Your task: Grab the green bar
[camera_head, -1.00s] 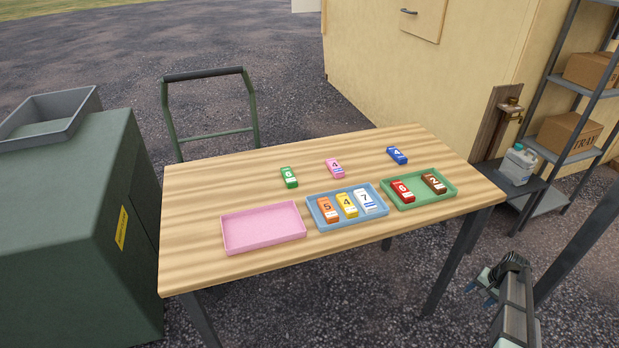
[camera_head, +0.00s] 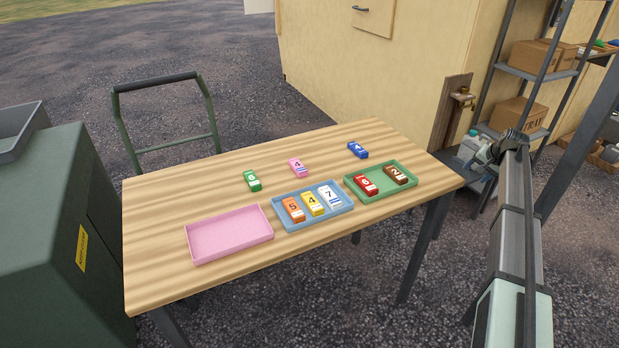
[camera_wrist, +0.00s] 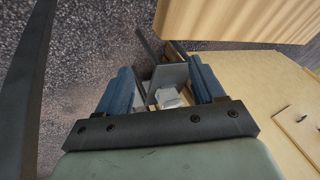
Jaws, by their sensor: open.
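The green bar (camera_head: 252,181), with a white label reading 6, lies on the striped wooden table (camera_head: 160,212), behind the gap between the pink and blue trays. My gripper shows in the wrist view (camera_wrist: 163,92) with its two blue-grey fingers apart and nothing between them. In the head view my arm is at the right, off the table's right end and well away from the green bar. The fingertips are hard to make out in the head view. The green bar does not show in the wrist view.
A pink bar (camera_head: 297,168) and a blue bar (camera_head: 358,150) lie right of the green bar. The pink tray (camera_head: 230,236) is empty. The blue tray (camera_head: 318,222) holds three bars, the green tray (camera_head: 400,163) two. A shelf (camera_head: 525,72) stands behind my arm.

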